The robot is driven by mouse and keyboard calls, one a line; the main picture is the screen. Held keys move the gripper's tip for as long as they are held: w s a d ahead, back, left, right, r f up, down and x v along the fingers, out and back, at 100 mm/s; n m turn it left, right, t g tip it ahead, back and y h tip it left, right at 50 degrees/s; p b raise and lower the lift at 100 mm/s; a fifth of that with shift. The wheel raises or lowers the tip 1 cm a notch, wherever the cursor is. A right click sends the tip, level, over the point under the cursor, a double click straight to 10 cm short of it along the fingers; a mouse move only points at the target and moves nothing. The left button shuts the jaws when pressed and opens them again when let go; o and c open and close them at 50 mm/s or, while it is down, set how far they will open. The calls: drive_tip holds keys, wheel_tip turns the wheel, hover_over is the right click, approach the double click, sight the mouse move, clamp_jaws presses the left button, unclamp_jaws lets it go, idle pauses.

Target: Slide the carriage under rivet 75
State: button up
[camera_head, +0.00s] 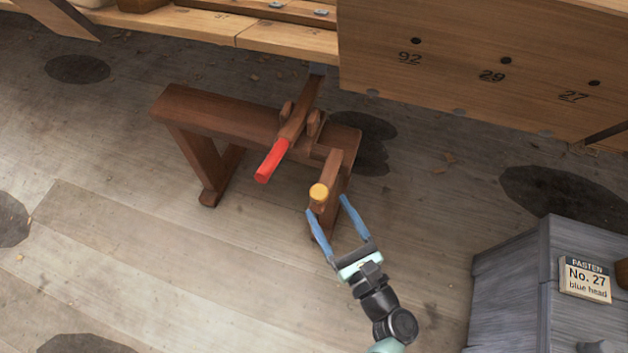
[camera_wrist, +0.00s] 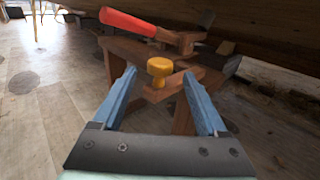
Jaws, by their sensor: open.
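A brown wooden trestle (camera_head: 215,107) stands on the floor below the hull side. A wooden lever with a red handle (camera_head: 272,160) rests across its top between upright pegs. A short wooden arm (camera_head: 331,172) with a yellow knob (camera_head: 319,192) sticks out at its right end; which part is the carriage, I cannot tell. My gripper (camera_head: 327,205) is open, with its blue fingers pointing at the knob. In the wrist view the knob (camera_wrist: 159,68) appears between the fingertips; I cannot tell whether they touch it. No rivet marked 75 shows.
The hull planking (camera_head: 480,60) carries black dots numbered 92, 29 and 27. A grey chest (camera_head: 510,280) stands at lower right, with a card (camera_head: 586,279) reading "FASTEN No. 27 blue head". The floor left of my gripper is clear.

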sight(315, 186)
drive_tip(key=b+x, duration=0.2)
drive_tip(key=x, duration=0.6)
drive_tip(key=shift+w, duration=0.15)
clamp_jaws()
drive_tip(key=shift+a, duration=0.1)
idle(1.0)
